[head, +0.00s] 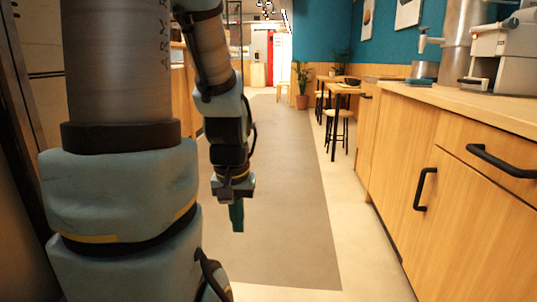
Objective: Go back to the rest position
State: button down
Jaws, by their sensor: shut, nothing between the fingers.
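My gripper (237,216) hangs pointing down in the middle left of the head view, above the grey floor strip. Its green fingers are together and nothing shows between them. My arm fills the left part of the view and hides what is behind it. My gripper is apart from the counter and the furniture.
A wooden counter (466,183) with black handles runs along the right, with a metal machine (503,55) on top. Tables (346,90), stools (338,124) and a potted plant (302,88) stand farther back. The grey floor (285,215) between is clear.

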notch_tip(320, 180, up, 31)
jog(key=p, duration=2.9)
jog(key=shift+r, duration=0.2)
